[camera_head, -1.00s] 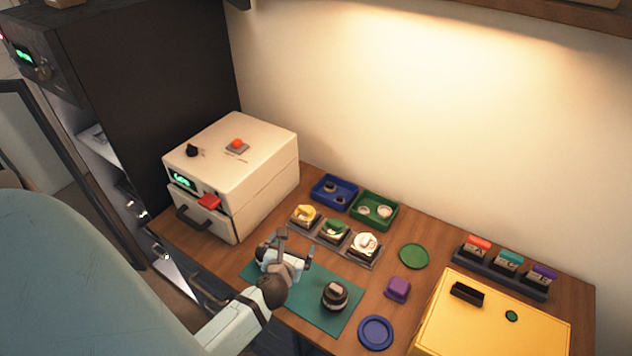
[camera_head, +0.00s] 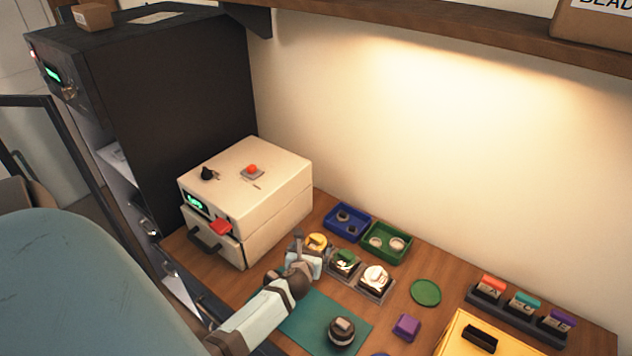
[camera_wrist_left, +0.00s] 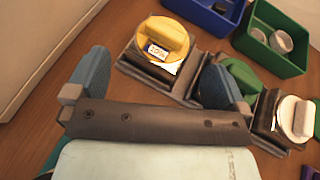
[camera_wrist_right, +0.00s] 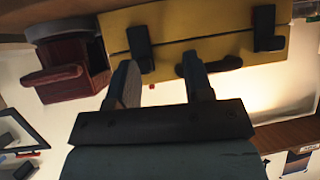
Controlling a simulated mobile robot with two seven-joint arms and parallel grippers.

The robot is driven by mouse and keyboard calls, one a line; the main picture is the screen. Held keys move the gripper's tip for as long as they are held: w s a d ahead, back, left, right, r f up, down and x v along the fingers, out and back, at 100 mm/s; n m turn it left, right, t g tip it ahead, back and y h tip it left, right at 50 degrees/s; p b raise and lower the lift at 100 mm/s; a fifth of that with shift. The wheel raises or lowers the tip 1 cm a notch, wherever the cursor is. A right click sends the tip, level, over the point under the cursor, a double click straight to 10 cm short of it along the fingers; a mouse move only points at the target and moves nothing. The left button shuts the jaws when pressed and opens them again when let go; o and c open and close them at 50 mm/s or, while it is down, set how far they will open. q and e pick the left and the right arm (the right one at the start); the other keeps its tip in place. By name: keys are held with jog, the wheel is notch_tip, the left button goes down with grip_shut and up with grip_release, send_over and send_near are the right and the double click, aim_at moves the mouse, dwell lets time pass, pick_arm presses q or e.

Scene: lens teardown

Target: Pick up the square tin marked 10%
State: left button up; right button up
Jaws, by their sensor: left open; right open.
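A square tin with a yellow knob lid (camera_head: 317,241) is the leftmost of three tins in a row on the bench. In the left wrist view this yellow tin (camera_wrist_left: 163,40) has a small label with a percent mark; its digits are too small to read surely. My left gripper (camera_head: 299,243) is open and empty, close by the yellow tin and partly covering it in the head view. In the left wrist view the tin lies beyond and between its spread fingers (camera_wrist_left: 156,72). My right gripper (camera_wrist_right: 161,80) is open and empty, away from the tins.
The green-knobbed tin (camera_head: 345,262) and white-knobbed tin (camera_head: 376,277) stand close to the right. Blue (camera_head: 347,234) and green (camera_head: 387,255) trays sit behind. A cream box (camera_head: 250,190) stands left. A dark lens part (camera_head: 342,332) lies on the green mat (camera_head: 302,318).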

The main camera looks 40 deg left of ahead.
aim_at(314, 243)
pick_arm(q)
jog(key=x, duration=0.4)
jog(key=shift+w+a+f, duration=0.15)
jog(key=shift+w+f, duration=0.05)
jog(key=shift+w, duration=0.1)
jog(key=shift+r, duration=0.1)
jog(key=shift+c, duration=0.5)
jog(key=c, duration=0.6)
jog(key=shift+r, duration=0.1)
